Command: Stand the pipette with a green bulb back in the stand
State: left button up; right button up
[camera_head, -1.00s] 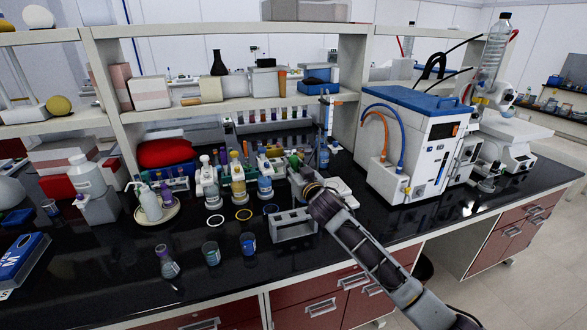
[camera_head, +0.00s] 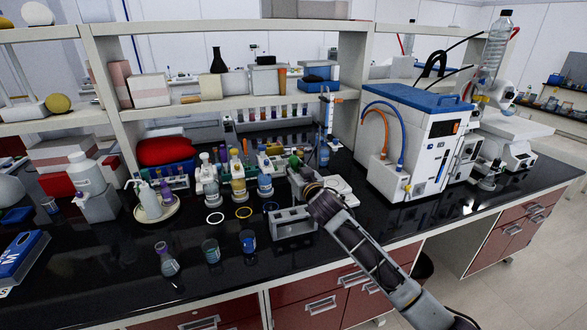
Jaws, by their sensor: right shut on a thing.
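My right gripper (camera_head: 299,172) is at the middle of the bench, its arm coming in from the lower right. It is shut on the pipette with a green bulb; the green bulb (camera_head: 294,161) shows at the fingertips. The rest of the pipette is too small or hidden to make out. A grey metal stand with openings (camera_head: 292,222) is on the bench just in front of and below the gripper. The gripper is behind it in the picture, apart from it as far as I can tell. My left gripper is not in view.
Dispenser bottles with coloured labels (camera_head: 238,181) stand left of the gripper. A tall upright holder (camera_head: 328,120) is behind it, and a white instrument with a blue top (camera_head: 412,135) is to the right. Small beakers (camera_head: 248,241) stand at the front left. The front right bench is clear.

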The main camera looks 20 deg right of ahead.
jog(key=shift+f, duration=0.2)
jog(key=shift+f+b, duration=1.7)
jog(key=shift+f, duration=0.7)
jog(key=shift+f+b, duration=1.5)
jog(key=shift+f, duration=0.9)
jog(key=o, duration=0.8)
jog(key=shift+s, duration=0.15)
jog(key=shift+s+d, duration=0.2)
jog(key=shift+s, duration=1.75)
jog(key=shift+s+d, duration=0.15)
jog(key=shift+s, duration=1.8)
jog(key=shift+s+d, duration=0.2)
jog(key=shift+s, duration=1.75)
